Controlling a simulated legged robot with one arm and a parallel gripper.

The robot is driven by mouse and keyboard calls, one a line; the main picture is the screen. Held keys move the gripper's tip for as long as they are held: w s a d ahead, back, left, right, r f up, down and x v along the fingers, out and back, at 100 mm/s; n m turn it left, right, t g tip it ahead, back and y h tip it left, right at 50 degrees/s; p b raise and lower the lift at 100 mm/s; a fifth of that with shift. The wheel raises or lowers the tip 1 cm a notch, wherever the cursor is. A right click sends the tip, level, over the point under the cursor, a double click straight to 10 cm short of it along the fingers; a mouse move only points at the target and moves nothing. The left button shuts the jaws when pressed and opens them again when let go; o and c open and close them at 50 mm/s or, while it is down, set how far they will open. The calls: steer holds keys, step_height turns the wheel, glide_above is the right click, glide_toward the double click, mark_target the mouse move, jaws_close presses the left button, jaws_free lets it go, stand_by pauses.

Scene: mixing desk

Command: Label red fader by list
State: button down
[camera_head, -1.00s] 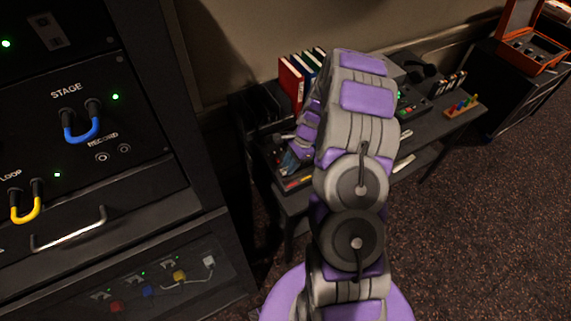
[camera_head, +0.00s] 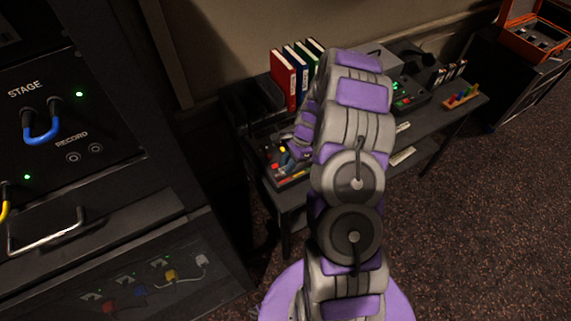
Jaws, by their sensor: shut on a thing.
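The mixing desk (camera_head: 262,143) is a dark console on the left end of the table, left of my arm. Small red (camera_head: 274,164) and yellow (camera_head: 282,149) caps show on it, with red and yellow patches along its front edge. My gripper (camera_head: 288,160) is low over this console, close to the caps. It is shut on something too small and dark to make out. My arm hides the right part of the console. I cannot tell whether the gripper touches it. No list can be read from here.
Red, blue and green binders (camera_head: 297,75) stand behind the console. A device with green lights (camera_head: 405,95), a rack of coloured pegs (camera_head: 461,97) and an orange case (camera_head: 535,32) are to the right. A dark rack with cables (camera_head: 75,130) stands close on the left.

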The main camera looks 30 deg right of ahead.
mark_target(280, 170)
steer(key=shift+a+r, duration=0.2)
steer(key=shift+a, duration=1.4)
steer(key=shift+d+f+p, duration=0.1)
steer(key=shift+d+p, duration=0.2)
steer(key=shift+d, duration=0.5)
steer(key=shift+a, duration=1.25)
steer(key=shift+d+p, duration=0.5)
steer(key=shift+d, duration=0.8)
steer(key=shift+a, duration=0.45)
steer(key=shift+d+f, duration=0.2)
steer(key=shift+d, duration=0.1)
steer(key=c, duration=1.3)
jaws_free()
steer(key=shift+d, duration=0.1)
steer(key=o, duration=0.4)
steer(key=shift+a, duration=0.2)
